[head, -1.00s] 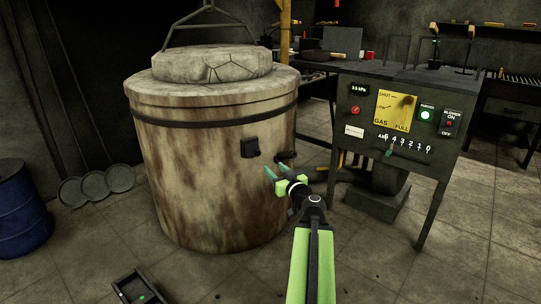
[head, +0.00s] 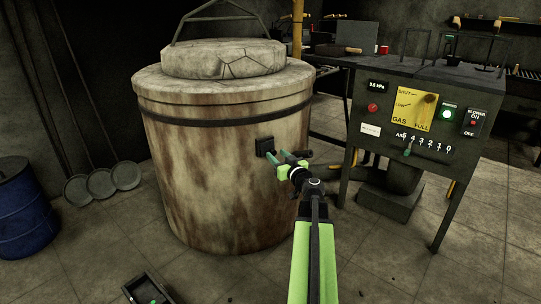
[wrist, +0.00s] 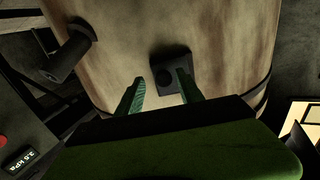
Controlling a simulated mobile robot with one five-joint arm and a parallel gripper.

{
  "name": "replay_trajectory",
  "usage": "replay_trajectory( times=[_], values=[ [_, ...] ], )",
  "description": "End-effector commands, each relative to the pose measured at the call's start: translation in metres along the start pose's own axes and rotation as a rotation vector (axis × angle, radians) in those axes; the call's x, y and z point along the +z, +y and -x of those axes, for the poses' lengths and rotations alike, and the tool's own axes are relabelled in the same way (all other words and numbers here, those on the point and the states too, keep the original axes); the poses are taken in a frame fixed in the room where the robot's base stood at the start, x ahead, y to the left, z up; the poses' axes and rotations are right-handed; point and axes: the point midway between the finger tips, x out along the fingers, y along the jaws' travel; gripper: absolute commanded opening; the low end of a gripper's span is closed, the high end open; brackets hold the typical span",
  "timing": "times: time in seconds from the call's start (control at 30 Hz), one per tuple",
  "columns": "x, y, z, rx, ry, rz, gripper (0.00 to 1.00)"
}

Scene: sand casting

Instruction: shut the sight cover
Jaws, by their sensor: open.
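The sight cover (head: 264,146) is a small dark square fitting on the side of the rusty, pale furnace (head: 205,160). In the wrist view the fitting (wrist: 167,62) shows a round dark part on its face. I cannot tell how far the cover stands open. My gripper (head: 275,157) is open, its green fingertips just right of and below the fitting in the head view. In the wrist view the fingers (wrist: 160,82) stand apart, with the fitting beyond them and towards the right finger. Nothing is between them, and I cannot tell whether they touch it.
A dark pipe stub (wrist: 68,60) sticks out of the furnace left of the fingers in the wrist view. A blue drum (head: 24,210) is at far left. Floor in front is mostly clear.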

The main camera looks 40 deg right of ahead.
Motion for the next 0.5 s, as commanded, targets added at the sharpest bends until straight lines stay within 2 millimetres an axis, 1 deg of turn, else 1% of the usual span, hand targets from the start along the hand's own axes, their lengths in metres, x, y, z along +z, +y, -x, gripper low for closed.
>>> replay_trajectory(
  times=[0.17, 0.5],
  values=[
    [0.000, -0.008, -0.003, -0.009, 0.000, 0.000, 0.44],
    [0.000, -0.015, -0.005, -0.018, 0.000, 0.000, 0.00]
  ],
)
